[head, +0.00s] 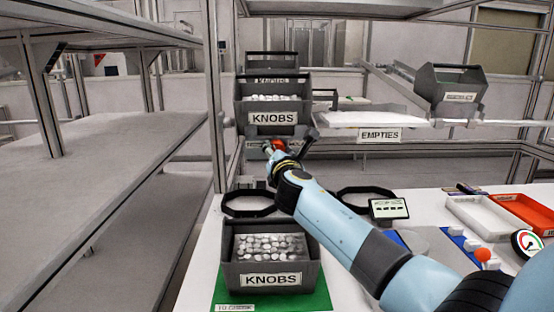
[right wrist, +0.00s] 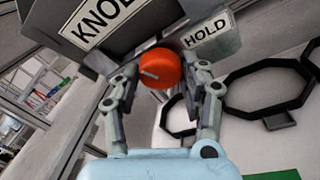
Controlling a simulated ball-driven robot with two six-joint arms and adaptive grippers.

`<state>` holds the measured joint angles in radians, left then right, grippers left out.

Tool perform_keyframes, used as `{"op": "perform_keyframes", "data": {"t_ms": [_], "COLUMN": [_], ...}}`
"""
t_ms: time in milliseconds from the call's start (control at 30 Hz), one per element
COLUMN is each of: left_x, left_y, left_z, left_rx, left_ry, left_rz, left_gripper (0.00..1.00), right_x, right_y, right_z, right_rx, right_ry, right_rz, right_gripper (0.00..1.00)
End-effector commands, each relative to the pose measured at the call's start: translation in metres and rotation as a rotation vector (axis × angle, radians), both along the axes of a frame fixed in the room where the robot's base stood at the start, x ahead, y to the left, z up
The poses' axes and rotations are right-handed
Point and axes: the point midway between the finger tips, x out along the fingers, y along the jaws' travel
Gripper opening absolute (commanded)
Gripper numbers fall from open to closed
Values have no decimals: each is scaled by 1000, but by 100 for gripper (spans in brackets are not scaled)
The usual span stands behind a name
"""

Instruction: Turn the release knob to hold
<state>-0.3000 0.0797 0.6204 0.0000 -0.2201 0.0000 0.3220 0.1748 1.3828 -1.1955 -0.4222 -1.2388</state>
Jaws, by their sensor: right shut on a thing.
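The release knob is a round orange-red knob (head: 279,145) on the front of the rack under the upper KNOBS bin. In the right wrist view the knob (right wrist: 160,68) shows a pale pointer line on its face, and a HOLD label (right wrist: 207,30) sits to its upper right. My right gripper (head: 276,150) reaches out to the knob, and in the right wrist view its two fingers (right wrist: 163,75) are closed on either side of it. In the head view the gripper and arm hide part of the knob and its labels. My left gripper is not in view.
An upper KNOBS bin (head: 272,102) sits above the knob. A lower KNOBS bin (head: 270,252) stands on a green mat (head: 225,295) below my right arm. Black ring frames (head: 248,204) lie on the white table. An EMPTIES shelf (head: 362,118) is to the right.

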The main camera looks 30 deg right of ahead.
Motion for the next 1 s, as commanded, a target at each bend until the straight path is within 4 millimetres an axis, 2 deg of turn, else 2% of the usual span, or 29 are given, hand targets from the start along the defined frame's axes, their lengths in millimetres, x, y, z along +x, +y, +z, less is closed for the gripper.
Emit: {"op": "perform_keyframes", "data": {"t_ms": [33,467,1000], "left_x": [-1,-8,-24], "left_y": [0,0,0], "left_z": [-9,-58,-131], "left_rx": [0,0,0], "left_ry": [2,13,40], "left_rz": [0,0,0], "left_gripper": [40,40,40], "right_x": [-1,-1,0], "right_y": [-1,-2,-2], "right_z": [-6,-9,-13], "right_rx": [35,375,783], "right_ry": [-21,-233,-486], "right_rz": [8,91,188], "right_gripper": [11,11,11]}}
